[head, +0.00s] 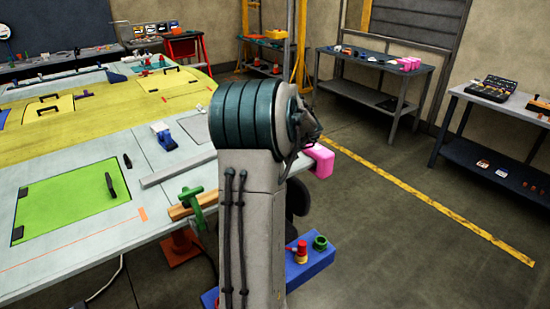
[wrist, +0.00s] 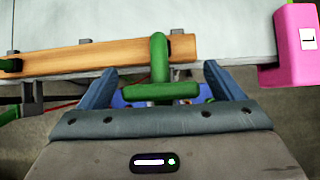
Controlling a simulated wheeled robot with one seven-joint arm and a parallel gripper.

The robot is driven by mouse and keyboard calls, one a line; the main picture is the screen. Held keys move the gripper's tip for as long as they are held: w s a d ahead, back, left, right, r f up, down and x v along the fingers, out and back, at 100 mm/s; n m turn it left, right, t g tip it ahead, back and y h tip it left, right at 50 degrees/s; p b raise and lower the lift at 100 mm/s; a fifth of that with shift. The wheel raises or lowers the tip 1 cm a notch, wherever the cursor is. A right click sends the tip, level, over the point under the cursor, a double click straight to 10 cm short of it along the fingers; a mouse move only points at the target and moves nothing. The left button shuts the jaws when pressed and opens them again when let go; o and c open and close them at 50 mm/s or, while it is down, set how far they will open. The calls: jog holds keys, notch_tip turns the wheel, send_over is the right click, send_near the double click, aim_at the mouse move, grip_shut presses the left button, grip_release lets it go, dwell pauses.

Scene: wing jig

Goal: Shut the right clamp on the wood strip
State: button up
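The wood strip (wrist: 90,55) lies along the table edge in the wrist view. My gripper (wrist: 160,67) is open, one finger on each side of this clamp, with visible gaps. Another green clamp (wrist: 10,65) is at the left edge of the wrist view; a green clamp (head: 194,200) also shows in the head view.
A pink block (wrist: 290,48) is at the table edge, right of the strip; it also shows in the head view (head: 320,160). A blue tray (head: 318,257) with red and green items is below the table. A grey bar (head: 178,173) lies on the table. Open floor is at right.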

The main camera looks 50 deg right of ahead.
jog(key=shift+r, duration=0.1)
jog(key=shift+s+r, duration=0.25)
jog(key=shift+r, duration=0.2)
jog(key=b+v, duration=0.2)
jog(key=v, duration=1)
jog(key=shift+s+a+r, duration=0.2)
jog(key=shift+s, duration=0.05)
jog(key=w+a+f+n+g+y+b, duration=0.15)
jog(key=w+a+n, duration=0.25)
jog(key=a+n, duration=0.75)
jog(key=w+a+f+n+y+b, duration=0.15)
jog(key=w+a+n, duration=0.4)
jog(key=a, duration=1.05)
jog(key=s+a+f+n+g, duration=0.1)
jog(key=s+a+f+n, duration=0.3)
jog(key=a+n, duration=0.5)
jog(key=s+a+f+n+g+b, duration=0.1)
jog(key=s+a+f+n, duration=0.3)
jog(key=a+n, duration=0.6)
jog(key=s+n, duration=0.2)
jog(key=n, duration=0.1)
jog(key=shift+s+f+n+h, duration=0.25)
jog(key=shift+s+n+h, duration=0.05)
jog(key=shift+s+n, duration=0.1)
